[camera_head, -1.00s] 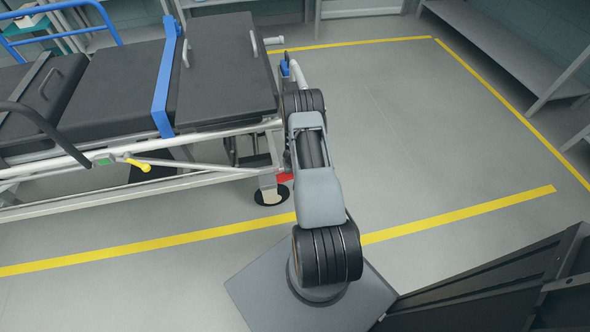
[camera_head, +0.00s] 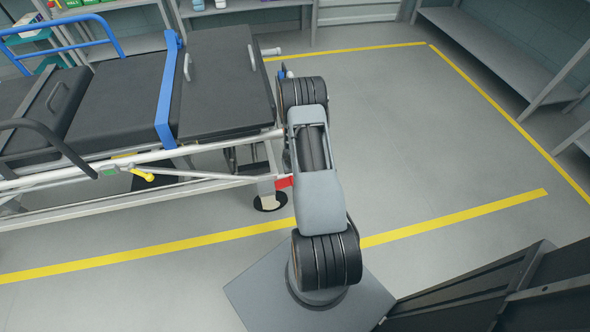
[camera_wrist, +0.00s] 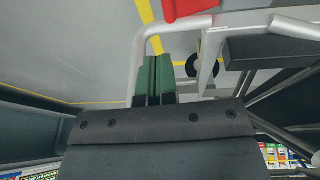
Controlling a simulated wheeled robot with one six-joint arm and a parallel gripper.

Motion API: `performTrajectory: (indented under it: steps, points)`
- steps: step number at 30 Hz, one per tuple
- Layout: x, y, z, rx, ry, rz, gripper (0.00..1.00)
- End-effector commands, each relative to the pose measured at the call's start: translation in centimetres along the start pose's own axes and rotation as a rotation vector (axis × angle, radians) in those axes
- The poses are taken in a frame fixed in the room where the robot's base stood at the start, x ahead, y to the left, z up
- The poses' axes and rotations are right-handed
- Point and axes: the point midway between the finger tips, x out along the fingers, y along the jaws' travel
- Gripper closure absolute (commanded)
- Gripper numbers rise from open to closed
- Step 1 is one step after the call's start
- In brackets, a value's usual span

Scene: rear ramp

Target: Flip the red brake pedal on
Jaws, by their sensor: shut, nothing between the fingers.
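The red brake pedal (camera_head: 284,182) shows in the head view as a small red piece beside the stretcher's near right leg, partly behind my arm. In the wrist view the red pedal (camera_wrist: 194,8) is large at the top edge and cut off by the frame. My gripper (camera_wrist: 154,66) shows in the wrist view as two green fingers, shut and with nothing between them. The fingertips lie below and left of the pedal in the picture, apart from it. In the head view my gripper is hidden behind my arm.
The stretcher (camera_head: 226,84) with black pads and metal rails fills the left of the head view. A caster wheel (camera_wrist: 207,68) and metal frame tubes are close to my fingers in the wrist view. Open grey floor (camera_head: 420,140) lies to the right, with shelving beyond.

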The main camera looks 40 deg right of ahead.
Motion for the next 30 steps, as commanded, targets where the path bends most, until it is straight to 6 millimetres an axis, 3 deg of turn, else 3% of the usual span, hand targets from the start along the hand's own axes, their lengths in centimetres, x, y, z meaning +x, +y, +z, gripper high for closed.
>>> performTrajectory:
  steps: [30]
  points:
    - [-0.52, -0.41, 0.65, 0.002, 0.0, -0.037, 1.0]
